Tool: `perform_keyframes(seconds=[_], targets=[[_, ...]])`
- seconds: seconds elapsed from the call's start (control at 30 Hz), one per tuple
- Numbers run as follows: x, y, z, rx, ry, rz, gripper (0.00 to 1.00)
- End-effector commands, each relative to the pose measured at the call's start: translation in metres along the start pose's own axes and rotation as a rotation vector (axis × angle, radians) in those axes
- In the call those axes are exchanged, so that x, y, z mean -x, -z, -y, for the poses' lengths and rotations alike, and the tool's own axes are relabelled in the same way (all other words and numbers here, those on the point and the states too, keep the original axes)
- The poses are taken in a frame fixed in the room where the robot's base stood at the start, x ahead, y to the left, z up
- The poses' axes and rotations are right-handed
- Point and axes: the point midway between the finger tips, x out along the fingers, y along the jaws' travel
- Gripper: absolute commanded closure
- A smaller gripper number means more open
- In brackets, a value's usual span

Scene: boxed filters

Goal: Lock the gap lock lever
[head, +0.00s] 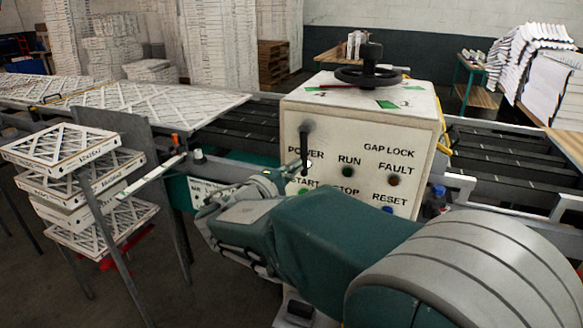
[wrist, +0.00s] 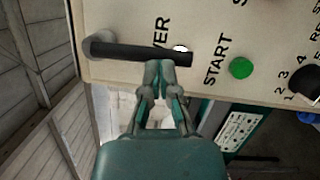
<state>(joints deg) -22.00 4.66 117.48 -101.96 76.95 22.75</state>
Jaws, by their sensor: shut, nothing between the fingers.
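The black lever (head: 304,146) is on the left side of the white control box's front, and hangs down beside the word POWER in the head view. In the wrist view the lever (wrist: 135,51) runs sideways from its round pivot at the left. My gripper (wrist: 158,66) is shut and empty, its fingertips right at the lever's edge near its free end. I cannot tell whether they touch it. In the head view my gripper (head: 292,177) is low in front of the panel, partly hidden by my arm. The GAP LOCK label (head: 389,153) is at the panel's upper right.
The control box (head: 345,120) carries a black handwheel (head: 368,75) on top. A green start button (wrist: 241,68) lies right of the lever in the wrist view. Stacked filters (head: 75,165) stand at the left, and a conveyor (head: 490,155) runs behind the box.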

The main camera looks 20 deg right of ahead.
Motion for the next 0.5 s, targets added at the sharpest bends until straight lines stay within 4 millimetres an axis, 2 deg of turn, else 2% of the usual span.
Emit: perform_keyframes(seconds=[0.5], targets=[[-0.006,-0.02,0.002,0.308,-0.083,0.003,1.0]])
